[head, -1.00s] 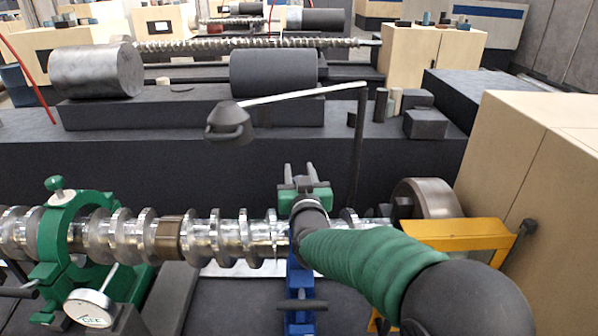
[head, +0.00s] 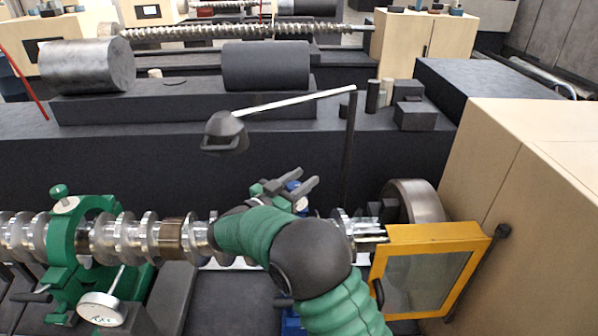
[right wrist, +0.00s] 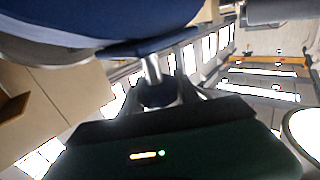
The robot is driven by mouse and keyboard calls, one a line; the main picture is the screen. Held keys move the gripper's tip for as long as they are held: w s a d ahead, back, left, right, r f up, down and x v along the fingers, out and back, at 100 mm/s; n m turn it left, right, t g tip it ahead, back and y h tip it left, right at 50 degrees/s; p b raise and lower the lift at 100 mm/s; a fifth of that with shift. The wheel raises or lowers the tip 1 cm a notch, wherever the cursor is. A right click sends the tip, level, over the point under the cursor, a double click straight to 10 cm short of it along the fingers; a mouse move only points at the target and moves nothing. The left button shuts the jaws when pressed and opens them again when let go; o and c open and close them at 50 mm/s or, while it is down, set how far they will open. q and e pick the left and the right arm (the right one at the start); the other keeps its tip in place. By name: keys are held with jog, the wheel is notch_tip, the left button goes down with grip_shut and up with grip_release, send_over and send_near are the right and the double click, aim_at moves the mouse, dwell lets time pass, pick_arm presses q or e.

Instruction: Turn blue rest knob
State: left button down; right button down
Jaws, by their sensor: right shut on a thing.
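The blue rest is mostly hidden behind my right arm in the head view. A blue part (head: 293,187) shows at its top, between my right gripper's fingers, and a bit of its base (head: 292,322) shows below. My right gripper (head: 305,187) reaches over the screw shaft, fingers at the blue rest's top. In the right wrist view, a dark blue knob (right wrist: 158,94) on a shiny stem sits between the fingers, below the large blue body (right wrist: 110,25) of the rest. The gripper is shut on this knob. My left gripper is out of view.
A green rest (head: 66,235) with its own knob and a white dial (head: 102,308) stands at left around the screw shaft (head: 135,235). A yellow-framed guard (head: 430,233) and a beige cabinet (head: 520,190) stand at right. A lamp (head: 225,133) hangs behind.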

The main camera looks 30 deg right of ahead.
jog(key=m+g, duration=0.1)
jog(key=g, duration=0.1)
jog(key=m+g+p, duration=0.1)
jog(key=m+g, duration=0.1)
jog(key=g, duration=0.1)
jog(key=shift+s+f+m+g+h, duration=0.15)
jog(key=shift+s+m+g+h, duration=0.15)
jog(key=shift+s, duration=0.1)
jog(key=shift+s+m+g+y+p, duration=0.15)
jog(key=shift+m+g+p, duration=0.1)
jog(key=shift+m+g, duration=0.45)
jog(key=shift+s+m+g+y+p, duration=0.2)
jog(key=shift+m+g, duration=0.25)
jog(key=shift+g, duration=0.6)
jog(key=shift+s+m+g+y+p, duration=0.15)
jog(key=shift+m+g+p, duration=0.1)
jog(key=shift+m+g, duration=0.45)
jog(key=shift+g, duration=0.35)
jog(key=c, duration=1.1)
grip_release()
jog(key=shift+c, duration=0.2)
jog(key=shift+o, duration=1.2)
jog(key=shift+w, duration=0.15)
